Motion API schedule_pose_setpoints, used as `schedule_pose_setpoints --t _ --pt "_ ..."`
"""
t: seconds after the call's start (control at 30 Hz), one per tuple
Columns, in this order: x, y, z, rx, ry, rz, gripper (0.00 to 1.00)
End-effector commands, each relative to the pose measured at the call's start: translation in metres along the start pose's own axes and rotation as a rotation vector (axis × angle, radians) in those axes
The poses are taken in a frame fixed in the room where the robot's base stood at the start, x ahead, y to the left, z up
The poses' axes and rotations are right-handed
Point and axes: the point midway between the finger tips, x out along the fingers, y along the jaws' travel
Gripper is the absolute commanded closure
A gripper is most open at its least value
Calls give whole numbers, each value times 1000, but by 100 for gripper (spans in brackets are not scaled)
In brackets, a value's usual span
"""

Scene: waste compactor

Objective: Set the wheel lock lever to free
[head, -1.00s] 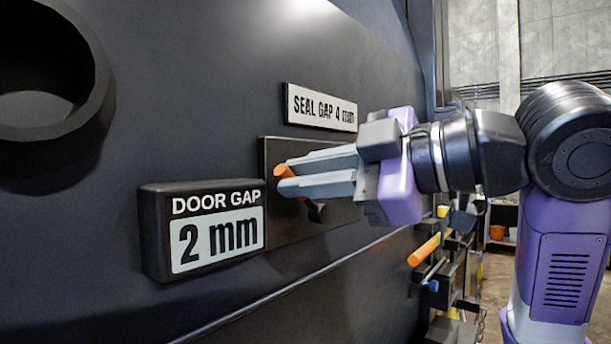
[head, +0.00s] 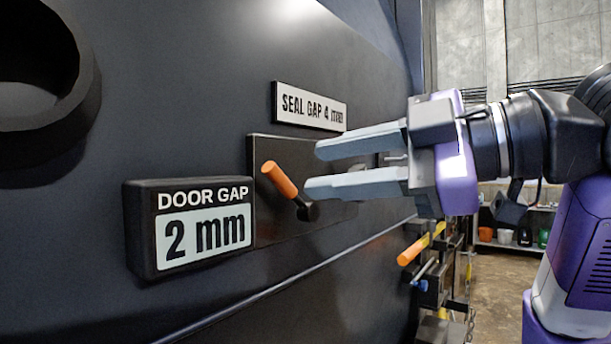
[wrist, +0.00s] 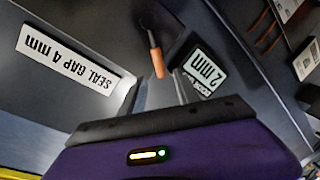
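The wheel lock lever, a short black arm with an orange grip (head: 279,179), is mounted on a dark plate (head: 262,150) on the black door. The grip tilts up and to the left from its pivot in the head view. My gripper (head: 310,169) is open and empty, its two pale fingers spread, a little to the right of the orange grip and apart from it. In the wrist view the orange grip (wrist: 157,62) shows beyond the fingers, roughly in line with the gap between them. Any markings for the lever positions cannot be made out.
A "DOOR GAP 2 mm" display (head: 189,226) sticks out left of the lever. A "SEAL GAP 4 mm" sign (head: 311,105) is above it. A round black ring (head: 82,95) protrudes at upper left. Another orange-ended handle (head: 412,250) is at lower right.

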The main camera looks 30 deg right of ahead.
Motion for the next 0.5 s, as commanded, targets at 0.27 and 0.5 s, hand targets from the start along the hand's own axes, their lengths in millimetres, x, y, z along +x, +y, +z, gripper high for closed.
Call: schedule_pose_setpoints --t 0.27,0.5 --pt "-22 0 0 -1 0 0 62" --pt "-22 0 0 0 0 -1 66"
